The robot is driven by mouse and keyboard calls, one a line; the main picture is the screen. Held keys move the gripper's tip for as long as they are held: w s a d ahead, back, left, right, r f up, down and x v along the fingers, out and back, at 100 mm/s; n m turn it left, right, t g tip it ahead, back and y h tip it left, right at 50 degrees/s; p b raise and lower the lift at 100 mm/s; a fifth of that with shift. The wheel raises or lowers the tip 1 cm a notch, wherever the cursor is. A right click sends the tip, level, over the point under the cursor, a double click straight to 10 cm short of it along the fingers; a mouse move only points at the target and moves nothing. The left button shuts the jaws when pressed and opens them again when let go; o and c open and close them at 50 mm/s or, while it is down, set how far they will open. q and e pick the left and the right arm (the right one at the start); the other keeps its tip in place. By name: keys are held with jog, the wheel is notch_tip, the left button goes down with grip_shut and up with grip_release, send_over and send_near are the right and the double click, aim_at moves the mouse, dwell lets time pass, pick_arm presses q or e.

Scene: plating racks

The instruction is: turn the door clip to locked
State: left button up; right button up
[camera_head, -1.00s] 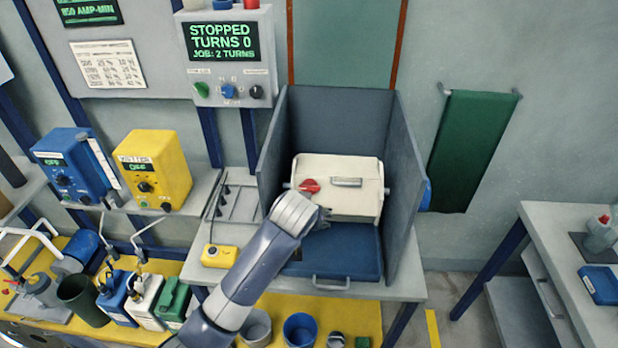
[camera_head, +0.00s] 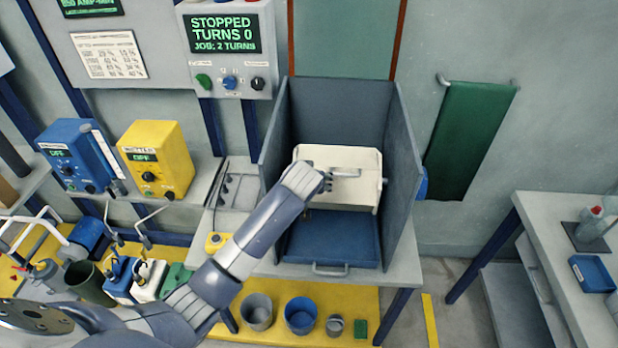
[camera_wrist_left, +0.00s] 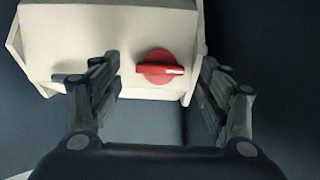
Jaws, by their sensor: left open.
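The door clip is a red turning knob (camera_wrist_left: 161,68) on the face of a cream box (camera_head: 352,157). In the left wrist view its white mark points right. In the head view my left gripper (camera_head: 324,183) and wrist cover the clip. My left gripper (camera_wrist_left: 160,75) is open, with one finger on each side of the clip. Gaps show between the clip and both fingers, and I cannot tell whether the fingertips reach its depth. My right gripper is not in view.
A grey handle (camera_head: 345,173) is on the box just right of my gripper. Grey side walls (camera_head: 403,170) enclose the box, with a blue tray (camera_head: 330,240) below. The control panel (camera_head: 228,45) reads STOPPED, TURNS 0. A yellow pendant (camera_head: 217,243) lies left.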

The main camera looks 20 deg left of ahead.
pick_arm(q)
jog(key=shift+x, duration=0.85)
jog(key=shift+c, duration=0.2)
jog(key=c, duration=1)
jog(key=shift+f+m+t+y, duration=0.1)
jog(key=shift+m+t+y, duration=0.35)
jog(key=shift+m, duration=2.3)
jog(key=shift+r+m+t+y, duration=0.1)
jog(key=shift+m+y, duration=0.65)
jog(key=shift+m, duration=1.95)
jog(key=shift+f+m+t+y, duration=0.1)
jog(key=shift+m+t+y, duration=0.35)
jog(key=shift+m, duration=2.3)
